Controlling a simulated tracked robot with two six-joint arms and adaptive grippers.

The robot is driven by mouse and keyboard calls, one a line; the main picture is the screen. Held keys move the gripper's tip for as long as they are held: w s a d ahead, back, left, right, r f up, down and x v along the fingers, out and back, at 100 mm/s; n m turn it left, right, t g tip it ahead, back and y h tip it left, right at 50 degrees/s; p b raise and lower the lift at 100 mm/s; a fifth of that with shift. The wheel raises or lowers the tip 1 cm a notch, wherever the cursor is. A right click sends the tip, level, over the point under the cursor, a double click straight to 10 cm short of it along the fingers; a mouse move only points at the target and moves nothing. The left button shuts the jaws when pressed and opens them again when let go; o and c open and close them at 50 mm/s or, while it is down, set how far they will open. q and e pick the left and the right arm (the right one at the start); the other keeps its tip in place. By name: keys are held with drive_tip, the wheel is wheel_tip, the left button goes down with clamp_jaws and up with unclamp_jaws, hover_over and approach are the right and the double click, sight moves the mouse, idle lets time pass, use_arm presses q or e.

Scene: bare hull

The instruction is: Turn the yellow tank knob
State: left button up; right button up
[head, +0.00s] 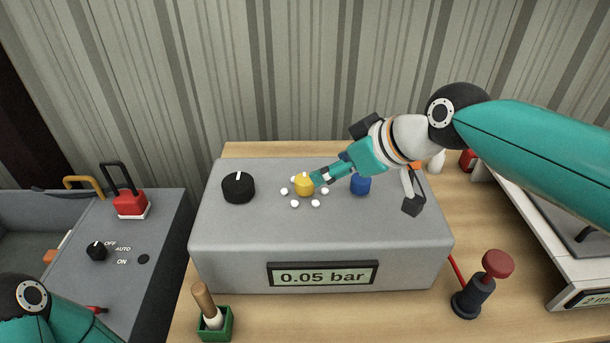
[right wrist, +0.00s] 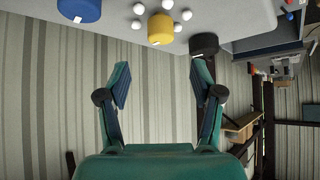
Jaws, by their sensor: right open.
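The yellow tank knob (head: 303,185) sits on the top of a grey box (head: 340,232), with a pale mark on it and small white dots around it. My right gripper (head: 318,178) reaches in from the right, its fingertips just right of the knob in the head view. In the right wrist view the jaws (right wrist: 161,72) are spread apart with nothing between them. The yellow knob (right wrist: 161,29) shows there beyond the fingertips, roughly centred between them.
A black knob (head: 238,187) stands left of the yellow one, a blue knob (head: 360,184) right, partly behind my gripper. The box front has a display (head: 321,276) reading 0.05 bar. A red-topped plunger (head: 484,284) and a green holder (head: 215,323) stand in front.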

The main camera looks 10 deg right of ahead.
sight(306, 179)
drive_tip(key=p+x, duration=0.1)
drive_tip(key=x, duration=0.9)
drive_tip(key=shift+a+f, duration=0.1)
drive_tip(key=shift+f, duration=0.1)
drive_tip(key=c, duration=1)
drive_tip(key=shift+d, duration=0.25)
drive_tip(key=shift+c, duration=0.8)
drive_tip(key=shift+a, duration=0.2)
